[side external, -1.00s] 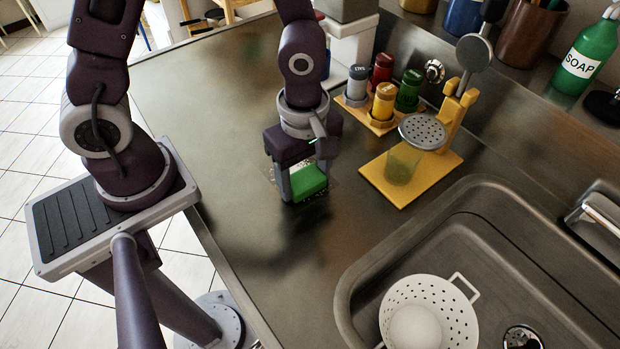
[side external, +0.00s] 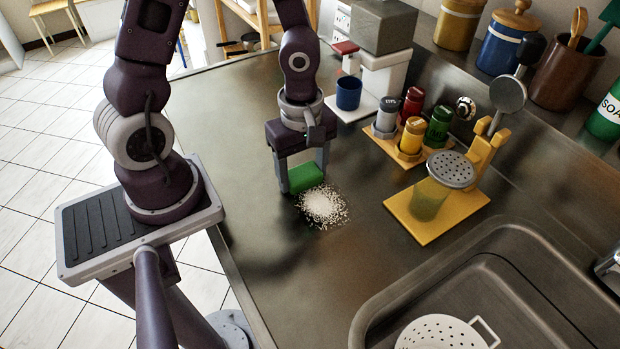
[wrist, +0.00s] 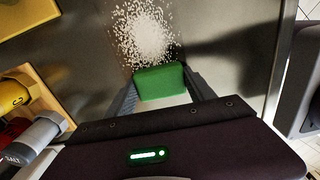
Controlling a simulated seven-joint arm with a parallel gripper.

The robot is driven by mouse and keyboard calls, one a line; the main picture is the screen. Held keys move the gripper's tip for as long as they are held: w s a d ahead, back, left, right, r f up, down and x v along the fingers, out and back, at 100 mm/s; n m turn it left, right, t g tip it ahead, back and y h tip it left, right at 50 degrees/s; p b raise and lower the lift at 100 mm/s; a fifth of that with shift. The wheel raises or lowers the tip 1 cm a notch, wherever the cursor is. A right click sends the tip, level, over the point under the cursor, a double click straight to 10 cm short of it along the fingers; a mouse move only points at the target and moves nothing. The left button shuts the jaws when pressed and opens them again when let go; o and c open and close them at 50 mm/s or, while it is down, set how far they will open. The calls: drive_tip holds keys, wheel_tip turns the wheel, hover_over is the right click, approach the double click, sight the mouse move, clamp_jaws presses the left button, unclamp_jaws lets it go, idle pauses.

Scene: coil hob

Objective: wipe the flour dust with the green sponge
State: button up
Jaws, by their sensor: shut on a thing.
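The flour dust (side external: 323,206) is a white speckled patch on the steel counter, dense in the middle with loose grains around it. In the wrist view the flour (wrist: 147,32) lies just beyond the sponge. My gripper (side external: 304,181) is shut on the green sponge (side external: 307,178), which sits between its two fingers. The wrist view shows the sponge (wrist: 160,83) gripped at both sides, close to the flour's near edge. In the side view the sponge is at the far edge of the patch. I cannot tell whether its underside touches the counter.
A spice rack (side external: 398,152) with several jars stands behind, near a blue mug (side external: 348,93). The sink (side external: 400,285) is at front right. Counter left of the flour is clear.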

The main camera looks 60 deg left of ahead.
sight(336, 216)
drive_tip(key=shift+w+r, duration=0.15)
drive_tip(key=shift+w, duration=0.45)
drive_tip(key=shift+d+r, duration=0.15)
drive_tip(key=shift+d, duration=0.1)
drive_tip(key=shift+d+f, duration=0.25)
drive_tip(key=shift+d, duration=0.25)
drive_tip(key=shift+w+d, duration=0.1)
drive_tip(key=shift+d, duration=1.4)
drive_tip(key=shift+c, duration=0.8)
drive_tip(key=shift+d+f, duration=0.15)
drive_tip(key=shift+d, duration=3.25)
drive_tip(key=shift+a+r, duration=0.2)
drive_tip(key=shift+a, duration=0.3)
drive_tip(key=shift+a+f, duration=0.2)
drive_tip(key=shift+a, duration=0.1)
drive_tip(key=shift+a+r, duration=0.2)
drive_tip(key=shift+a, duration=4.7)
drive_tip(key=shift+d+r, duration=0.15)
drive_tip(key=shift+r, duration=3.8)
